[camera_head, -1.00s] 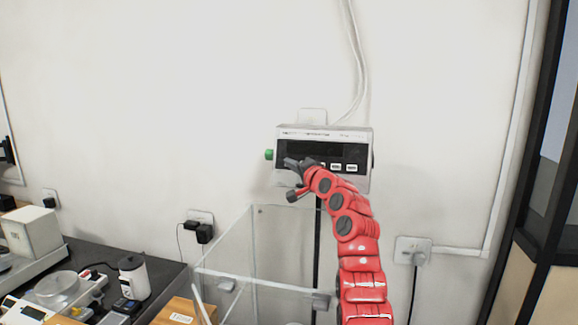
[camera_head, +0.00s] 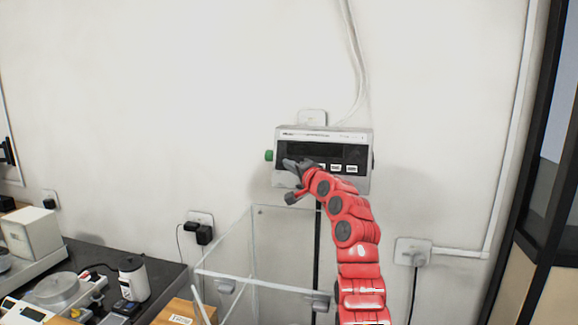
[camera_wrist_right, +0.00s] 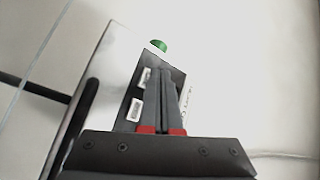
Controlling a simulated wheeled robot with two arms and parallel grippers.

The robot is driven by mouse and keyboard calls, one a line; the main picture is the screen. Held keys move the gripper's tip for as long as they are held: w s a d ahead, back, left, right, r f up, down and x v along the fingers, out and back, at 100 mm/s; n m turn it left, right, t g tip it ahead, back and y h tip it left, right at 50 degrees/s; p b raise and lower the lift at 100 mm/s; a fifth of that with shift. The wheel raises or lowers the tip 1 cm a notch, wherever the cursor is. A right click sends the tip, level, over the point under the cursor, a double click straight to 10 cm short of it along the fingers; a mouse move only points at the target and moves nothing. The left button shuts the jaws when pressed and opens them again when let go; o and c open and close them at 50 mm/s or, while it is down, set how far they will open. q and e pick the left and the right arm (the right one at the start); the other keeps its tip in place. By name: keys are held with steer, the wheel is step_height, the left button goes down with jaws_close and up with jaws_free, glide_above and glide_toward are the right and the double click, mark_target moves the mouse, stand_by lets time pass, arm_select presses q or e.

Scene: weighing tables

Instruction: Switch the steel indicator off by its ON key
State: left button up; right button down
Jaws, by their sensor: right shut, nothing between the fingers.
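The steel indicator (camera_head: 323,158) is mounted upright in front of the wall, with a dark display (camera_head: 325,150) and a row of small white keys (camera_head: 343,168) below it. The display looks blank. My right gripper (camera_head: 287,163) is shut and empty, with its fingertips at the lower left of the front panel, over the left end of the key row. In the right wrist view the shut fingers (camera_wrist_right: 164,75) cover part of the panel, and two white keys (camera_wrist_right: 134,109) show beside them. The ON key cannot be made out. My left gripper is not in view.
A green knob (camera_head: 268,155) sticks out of the indicator's left side. A clear glass box (camera_head: 235,255) stands below. A dark bench (camera_head: 165,272) at left holds scales and a white bottle (camera_head: 133,278). Cables run up the wall.

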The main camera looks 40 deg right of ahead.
steer(key=s+a, duration=0.1)
steer(key=a, duration=0.1)
steer(key=s+a+r, duration=0.1)
steer(key=s, duration=0.1)
steer(key=shift+a+r, duration=0.15)
steer(key=shift+a, duration=0.2)
stand_by(0.8)
